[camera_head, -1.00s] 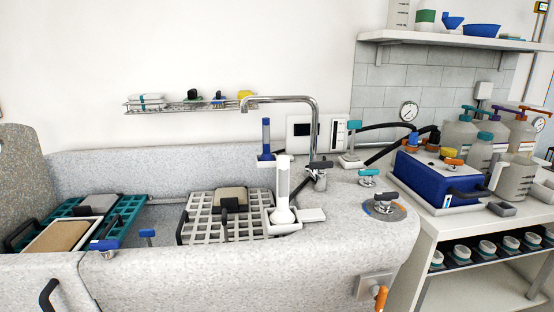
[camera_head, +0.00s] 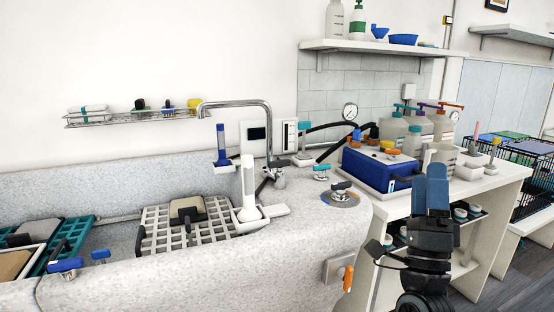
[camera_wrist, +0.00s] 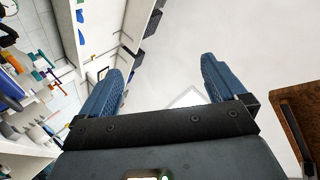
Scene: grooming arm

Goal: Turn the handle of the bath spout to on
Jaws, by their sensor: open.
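The chrome bath spout (camera_head: 268,115) rises from the back of the grey tub's deck, and its bent neck reaches left over the tub. A dark lever handle (camera_head: 278,164) sits at the foot of the spout, beside a chrome body; its exact setting is too small to tell. My gripper (camera_head: 437,178), with blue fingers, points up at the right, in front of the side counter and well away from the spout. In the wrist view my gripper (camera_wrist: 162,84) is open and empty. The spout and handle cannot be made out there.
A white hand-shower piece (camera_head: 248,190) stands left of the handle at the tub rim. A teal-topped valve (camera_head: 321,172) and a round dial control (camera_head: 341,192) sit to its right. A blue box (camera_head: 376,172) and bottles stand on the counter (camera_head: 485,185).

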